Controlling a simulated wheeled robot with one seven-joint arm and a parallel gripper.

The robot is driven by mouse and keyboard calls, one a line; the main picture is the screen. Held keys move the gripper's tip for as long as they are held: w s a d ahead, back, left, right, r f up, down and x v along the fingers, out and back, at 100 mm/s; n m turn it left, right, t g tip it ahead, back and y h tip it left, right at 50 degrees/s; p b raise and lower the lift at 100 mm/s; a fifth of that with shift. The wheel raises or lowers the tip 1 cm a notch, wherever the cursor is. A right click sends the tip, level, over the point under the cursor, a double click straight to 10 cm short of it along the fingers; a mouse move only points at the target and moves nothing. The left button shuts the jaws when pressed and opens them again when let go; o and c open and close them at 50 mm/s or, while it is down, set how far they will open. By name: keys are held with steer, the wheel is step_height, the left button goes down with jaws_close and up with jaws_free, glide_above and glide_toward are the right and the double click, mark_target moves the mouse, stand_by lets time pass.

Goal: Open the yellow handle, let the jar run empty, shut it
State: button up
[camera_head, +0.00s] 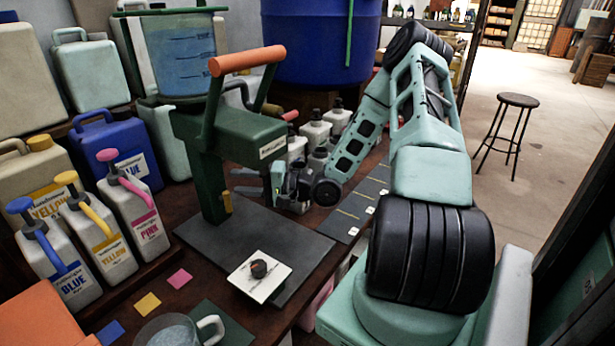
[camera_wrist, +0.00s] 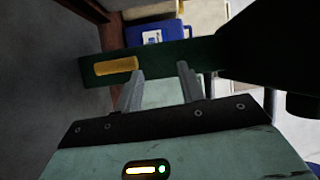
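The jar (camera_head: 183,52) is clear with marks and holds blue liquid; it sits on top of a green stand (camera_head: 207,170). The yellow handle (camera_head: 227,202) is a small tab low on the stand's post. In the wrist view the yellow handle (camera_wrist: 116,66) lies along a dark green bar, left of my fingers.
An orange-gripped lever (camera_head: 247,60) rises from the stand. Below it, a white plate (camera_head: 270,287) bears a small dark lump. Pump bottles labelled blue, yellow and pink (camera_head: 140,215) stand left. A clear mug (camera_head: 210,325) is at the front. White bottles (camera_head: 315,135) stand behind my gripper.

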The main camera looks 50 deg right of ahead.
steer(key=r+p+v, duration=0.2)
steer(key=p+v, duration=0.4)
steer(key=v, duration=1.1)
stand_by(1.0)
steer(key=shift+w+p, duration=0.15)
steer(key=shift+p, duration=0.15)
steer(key=shift+d, duration=0.1)
stand_by(0.3)
